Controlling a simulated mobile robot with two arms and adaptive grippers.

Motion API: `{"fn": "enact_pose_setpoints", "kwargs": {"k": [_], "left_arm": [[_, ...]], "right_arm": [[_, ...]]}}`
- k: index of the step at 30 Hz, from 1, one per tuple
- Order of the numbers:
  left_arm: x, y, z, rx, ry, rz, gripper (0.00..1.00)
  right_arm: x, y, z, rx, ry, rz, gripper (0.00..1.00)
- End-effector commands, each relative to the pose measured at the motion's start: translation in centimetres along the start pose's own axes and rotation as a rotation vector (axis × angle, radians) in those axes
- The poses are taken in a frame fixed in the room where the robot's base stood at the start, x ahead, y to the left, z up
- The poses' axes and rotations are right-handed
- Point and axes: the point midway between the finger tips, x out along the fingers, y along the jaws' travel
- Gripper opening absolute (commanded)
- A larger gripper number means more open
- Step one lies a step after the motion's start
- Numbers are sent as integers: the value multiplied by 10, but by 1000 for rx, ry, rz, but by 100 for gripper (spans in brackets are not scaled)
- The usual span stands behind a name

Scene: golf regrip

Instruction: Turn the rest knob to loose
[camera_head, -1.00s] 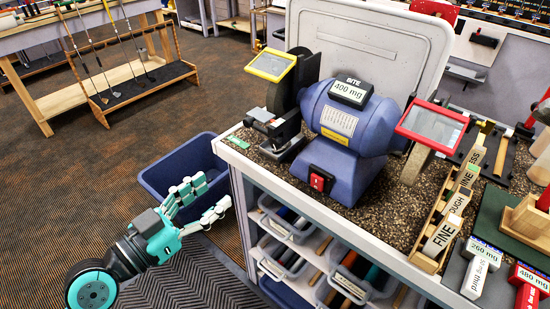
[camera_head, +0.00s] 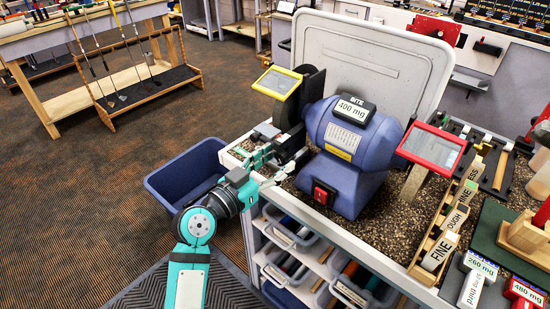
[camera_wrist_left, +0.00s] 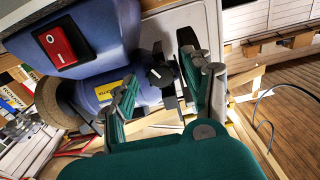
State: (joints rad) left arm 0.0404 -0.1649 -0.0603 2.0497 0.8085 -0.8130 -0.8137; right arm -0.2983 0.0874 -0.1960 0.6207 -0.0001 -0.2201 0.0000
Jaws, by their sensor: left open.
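The bench grinder (camera_head: 350,160) stands on the bench, a blue motor with a red switch. Its dark left tool rest (camera_head: 291,145) sits below the yellow-framed shield (camera_head: 277,82). The rest knob (camera_wrist_left: 161,75) shows in the left wrist view as a small black knob with a white pointer line. My left gripper (camera_head: 274,165) is open at the bench's left edge, beside the rest. In the left wrist view its fingers (camera_wrist_left: 168,84) stand on either side of the knob, with a gap around it. In the head view the knob cannot be made out. My right gripper is not in view.
A blue bin (camera_head: 165,180) stands on the floor left of the bench. Grey trays (camera_head: 285,232) fill the shelves under the bench top. A red-framed shield (camera_head: 431,147) and a row of labelled blocks (camera_head: 440,247) are to the right.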

Motion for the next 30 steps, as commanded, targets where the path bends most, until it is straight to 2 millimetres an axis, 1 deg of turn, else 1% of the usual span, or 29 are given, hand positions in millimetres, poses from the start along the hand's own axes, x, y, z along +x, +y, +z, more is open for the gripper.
{"fn": "enact_pose_setpoints", "kwargs": {"k": [3,9,10,21,22,30], "left_arm": [[4,0,0,1,0,0,52],[4,0,0,1,0,0,52],[4,0,0,1,0,0,50],[3,0,0,0,0,0,2],[3,0,0,0,0,0,0],[3,0,0,-27,-1,0,0]], "right_arm": [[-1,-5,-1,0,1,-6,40],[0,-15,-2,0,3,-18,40],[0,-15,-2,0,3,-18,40],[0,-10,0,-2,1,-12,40],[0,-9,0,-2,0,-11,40],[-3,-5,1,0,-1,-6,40]]}}
